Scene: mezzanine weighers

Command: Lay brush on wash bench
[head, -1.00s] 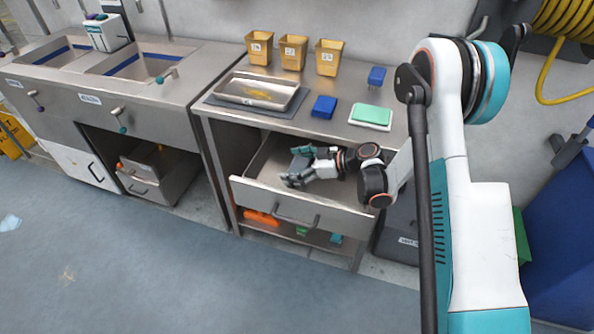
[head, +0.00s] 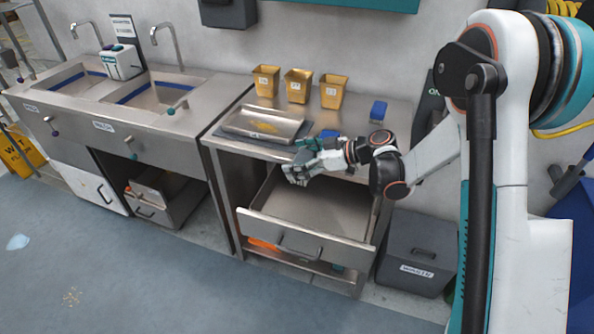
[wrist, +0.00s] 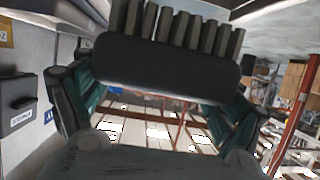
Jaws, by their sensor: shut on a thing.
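The brush (wrist: 170,62) shows large in the wrist view as a dark block with a row of grey bristles. My gripper (head: 296,168) is shut on it, with a finger at each side of the block. In the head view my gripper is above the open drawer (head: 304,238), in front of the drawer bench's top, and the brush is too small to make out clearly. A steel bench with two sinks (head: 160,118), apparently the wash bench, stands to the left, apart from my gripper.
The drawer bench holds a steel tray (head: 262,124), several yellow tubs (head: 298,86) and blue blocks (head: 378,111). A white dispenser (head: 120,62) stands between the sinks. Taps rise behind them. A grey bin (head: 418,250) is at right.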

